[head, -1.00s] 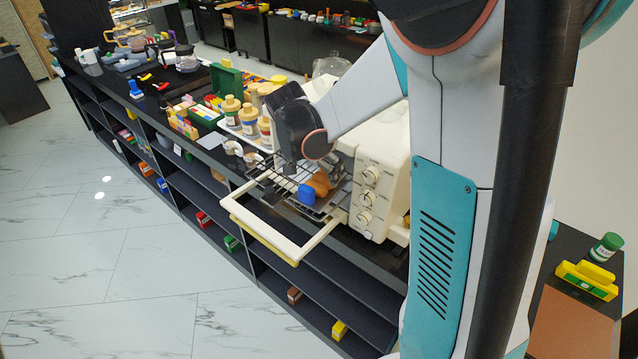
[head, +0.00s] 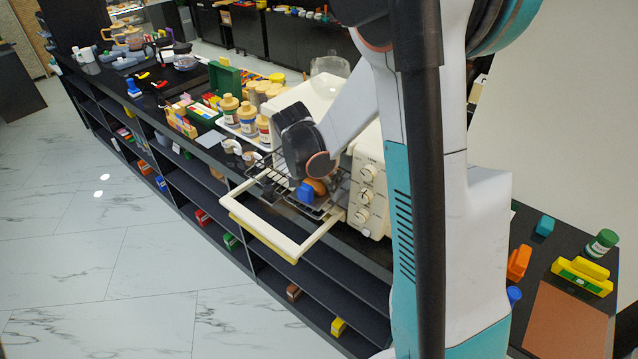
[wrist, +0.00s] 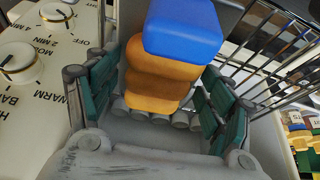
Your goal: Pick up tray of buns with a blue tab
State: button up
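The tray of buns shows brown buns (head: 317,186) with a blue tab (head: 306,194), lying on the pulled-out rack of a cream toaster oven. In the wrist view the blue tab (wrist: 182,32) is at the top, with the orange-brown buns (wrist: 155,85) below it. My gripper (wrist: 163,75) is open, with one green-padded finger on each side of the buns. Narrow gaps show beside them, and I cannot tell if either fingertip touches. In the head view my wrist is just above the buns and hides the fingers.
The toaster oven (head: 367,195) has its knobbed panel close on the right of the buns. Its lowered door frame (head: 275,238) juts out over the counter's front edge. Wire rack bars (wrist: 265,70) lie right of my fingers. Several capped bottles (head: 248,118) stand on the counter to the left.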

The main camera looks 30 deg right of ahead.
aim_at(313, 178)
jog(key=shift+s+f, duration=0.1)
jog(key=shift+s, duration=0.15)
jog(key=shift+c, duration=1)
jog(key=shift+a+f, duration=0.1)
jog(key=shift+w+a+r+b, duration=0.1)
jog(key=shift+w+r+b, duration=0.15)
jog(key=shift+r+b, duration=0.2)
jog(key=c, duration=0.5)
notch_tip(313, 178, up, 6)
jog(key=shift+f, duration=0.15)
jog(key=shift+w+a+r+b, duration=0.2)
jog(key=shift+w+a+b, duration=0.15)
jog(key=shift+a, duration=0.15)
jog(key=w+a+b, duration=0.1)
jog(key=w+a, duration=0.2)
jog(key=a, duration=0.2)
jog(key=w+a, duration=0.3)
jog(key=a, duration=0.2)
jog(key=w+a+b, duration=0.1)
jog(key=w+a, duration=0.2)
jog(key=a, duration=0.2)
jog(key=shift+w+a+b, duration=0.3)
jog(key=shift+a+b, duration=0.05)
jog(key=shift+a, duration=0.05)
